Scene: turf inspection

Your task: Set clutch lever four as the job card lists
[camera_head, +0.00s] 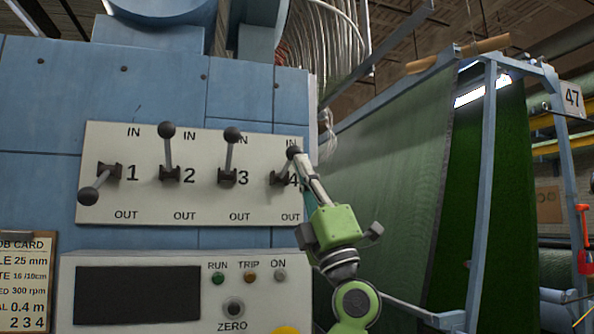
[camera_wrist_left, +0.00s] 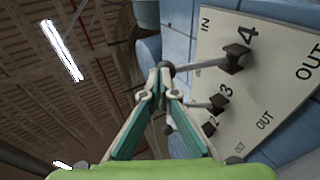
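Clutch lever four (camera_head: 286,167) is at the right end of the white lever panel (camera_head: 150,210); its dark knob is up toward IN, tilted right. My left gripper (camera_head: 296,157) is at that knob. In the left wrist view its fingertips (camera_wrist_left: 162,80) close together around the knob (camera_wrist_left: 166,69). Lever one (camera_head: 97,186) points down toward OUT. Lever two (camera_head: 168,150) and lever three (camera_head: 230,152) stand up toward IN. The job card (camera_head: 24,285) is cut off at the left edge; its lowest visible line reads "2 3 4". My right gripper is not in view.
Below the panel is a control box (camera_head: 70,262) with a dark display (camera_head: 138,295), RUN, TRIP and ON lights and a ZERO button (camera_head: 233,307). Green turf (camera_head: 395,170) hangs in a blue frame (camera_head: 485,150) at the right.

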